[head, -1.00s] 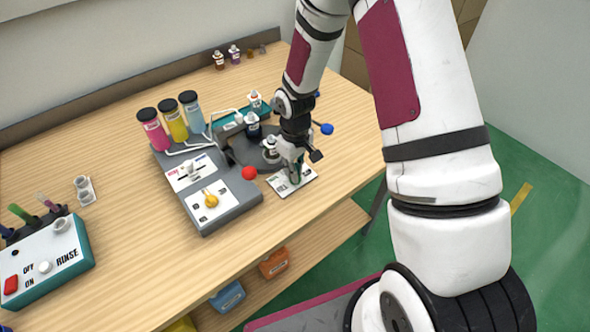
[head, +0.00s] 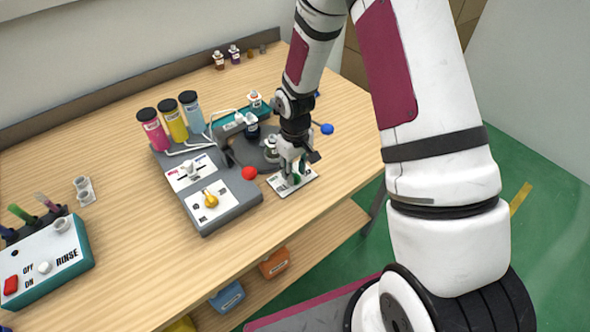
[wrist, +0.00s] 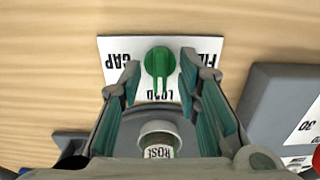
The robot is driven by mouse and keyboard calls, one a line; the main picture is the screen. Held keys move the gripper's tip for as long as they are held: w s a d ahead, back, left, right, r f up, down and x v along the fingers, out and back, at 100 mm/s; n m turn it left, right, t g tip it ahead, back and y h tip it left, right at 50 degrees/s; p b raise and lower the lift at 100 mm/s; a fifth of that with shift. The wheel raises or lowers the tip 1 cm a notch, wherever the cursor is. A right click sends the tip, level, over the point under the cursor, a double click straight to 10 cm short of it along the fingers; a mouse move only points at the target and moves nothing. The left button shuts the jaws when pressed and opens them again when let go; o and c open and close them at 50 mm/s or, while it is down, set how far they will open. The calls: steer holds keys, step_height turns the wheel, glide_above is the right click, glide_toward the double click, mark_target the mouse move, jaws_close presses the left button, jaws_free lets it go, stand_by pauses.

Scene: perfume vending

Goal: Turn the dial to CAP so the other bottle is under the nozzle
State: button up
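The green dial (wrist: 160,64) sits on a white plate (wrist: 116,78) marked CAP at left, LOAD at bottom and FILL at right in the wrist view. Its narrow end appears to point towards LOAD. My gripper (wrist: 160,70) is open, its fingers on either side of the dial with a small gap at each side. In the head view my gripper (head: 293,168) is low over the plate (head: 281,187). A bottle marked ROSE (wrist: 158,138) stands on the dark turntable (wrist: 118,116).
The grey machine base (head: 238,206) with a yellow knob (head: 210,199) and a red ball (head: 249,173) is left of my gripper. A blue ball (head: 327,129) is to the right. Pink, yellow and blue containers stand behind. Bare wood lies in front of the plate.

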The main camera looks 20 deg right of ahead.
mark_target(295, 173)
steer(key=shift+r, duration=0.1)
step_height(295, 173, up, 12)
stand_by(0.5)
stand_by(0.4)
